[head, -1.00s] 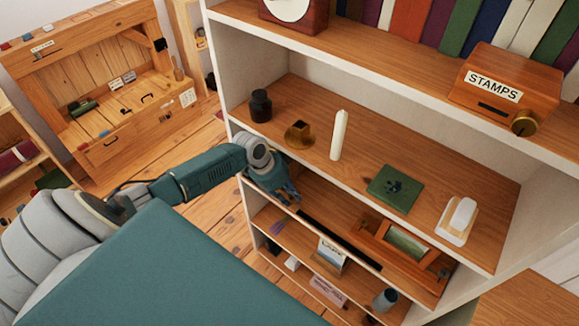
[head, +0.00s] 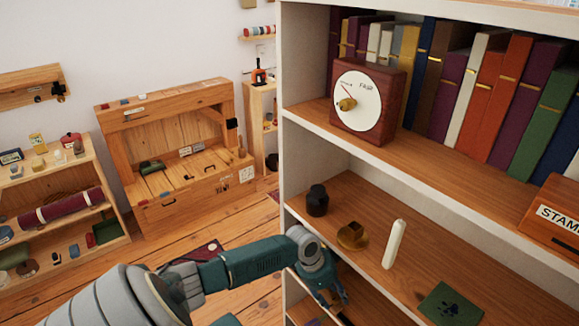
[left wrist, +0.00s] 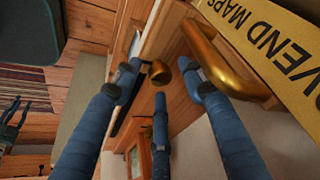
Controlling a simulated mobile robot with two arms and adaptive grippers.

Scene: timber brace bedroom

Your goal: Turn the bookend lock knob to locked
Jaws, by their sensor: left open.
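In the left wrist view a small round brass knob (left wrist: 160,72) sits on a wooden part; I cannot tell whether it is the bookend lock knob or which way it is set. My left gripper is open, its blue fingers (left wrist: 163,88) spread around the knob's place in the picture, with no visible grip. A curved brass handle (left wrist: 228,72) is beside the right finger. In the head view my left gripper (head: 332,298) is at the bookcase's front left, below the middle shelf's edge. No bookend is clearly identifiable there. My right gripper is not in view.
The middle shelf (head: 375,255) holds a dark jar (head: 317,202), a brass piece (head: 352,237) and a white candle (head: 394,244). A dial box (head: 367,103) and books (head: 470,90) stand above. A yellow label (left wrist: 275,45) is close to the handle.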

